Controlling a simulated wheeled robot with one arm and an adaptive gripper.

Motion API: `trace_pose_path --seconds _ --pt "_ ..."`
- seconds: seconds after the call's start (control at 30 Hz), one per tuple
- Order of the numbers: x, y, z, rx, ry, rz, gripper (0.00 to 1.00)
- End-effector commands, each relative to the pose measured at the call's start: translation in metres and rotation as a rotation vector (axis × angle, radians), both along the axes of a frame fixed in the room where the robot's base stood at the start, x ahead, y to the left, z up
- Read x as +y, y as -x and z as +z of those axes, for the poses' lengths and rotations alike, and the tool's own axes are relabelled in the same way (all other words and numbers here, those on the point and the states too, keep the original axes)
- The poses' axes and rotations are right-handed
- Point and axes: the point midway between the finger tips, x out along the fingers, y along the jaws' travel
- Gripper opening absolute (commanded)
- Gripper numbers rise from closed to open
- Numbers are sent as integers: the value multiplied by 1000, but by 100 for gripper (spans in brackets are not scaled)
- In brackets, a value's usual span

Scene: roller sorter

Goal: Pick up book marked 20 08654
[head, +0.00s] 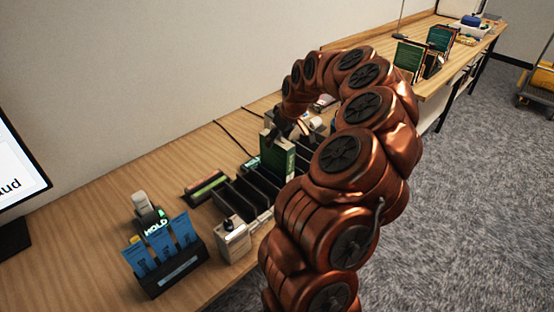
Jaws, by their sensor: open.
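A green book (273,157) stands upright in a black slotted rack (232,198) on the wooden counter. No mark can be read on it, so I cannot tell whether it is the book 20 08654. My gripper (277,131) points down at the top edge of this book and is open. Whether its fingers are around the book or just above it cannot be told. My copper arm hides the right part of the rack. More green books (440,38) stand upright on the far part of the counter, also with unreadable marks.
A black holder (175,277) with blue cards, a HOLD sign (157,228) and a small pale box (233,241) stand at the near end. A monitor (14,180) is at the left edge. A wall runs behind the counter; carpeted floor (450,220) lies open at right.

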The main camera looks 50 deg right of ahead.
Motion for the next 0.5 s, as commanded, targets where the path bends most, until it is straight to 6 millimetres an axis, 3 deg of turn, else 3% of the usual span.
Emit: trace_pose_path --seconds 0.13,0.37,0.5 --pt "1 -5 -14 2 -4 1 69" --pt "1 -6 -16 0 -2 1 69" --pt "1 -6 -16 0 -2 1 56"
